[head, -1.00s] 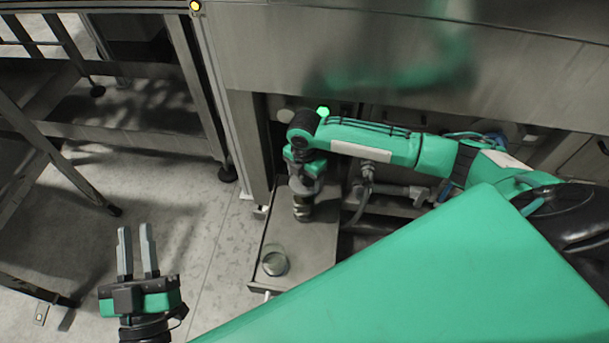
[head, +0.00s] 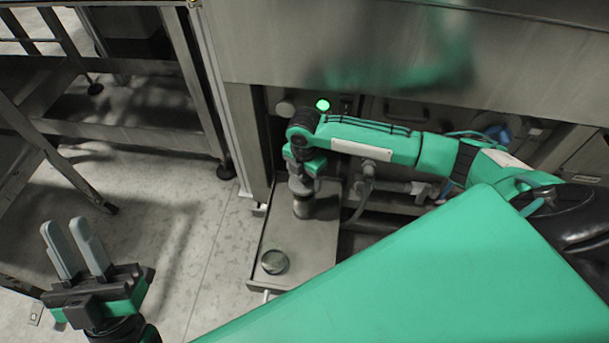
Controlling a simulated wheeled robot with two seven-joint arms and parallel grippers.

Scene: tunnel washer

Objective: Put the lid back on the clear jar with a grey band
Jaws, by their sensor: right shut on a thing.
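A small round clear vessel (head: 274,261), which looks like the jar, stands on the grey metal shelf (head: 290,240) near its front left edge. My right gripper (head: 303,208) points down over the same shelf, behind the vessel and slightly right of it, and apart from it. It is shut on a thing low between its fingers. That thing is too small and dark to tell whether it is the lid. I cannot make out a grey band on the vessel. My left gripper (head: 65,235) is open and empty, over the floor at the lower left.
A steel machine front (head: 400,60) overhangs the shelf at the back. Pipes and a hose (head: 365,190) run right of my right gripper. A metal frame (head: 130,135) stands at the left. The floor (head: 190,230) left of the shelf is clear.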

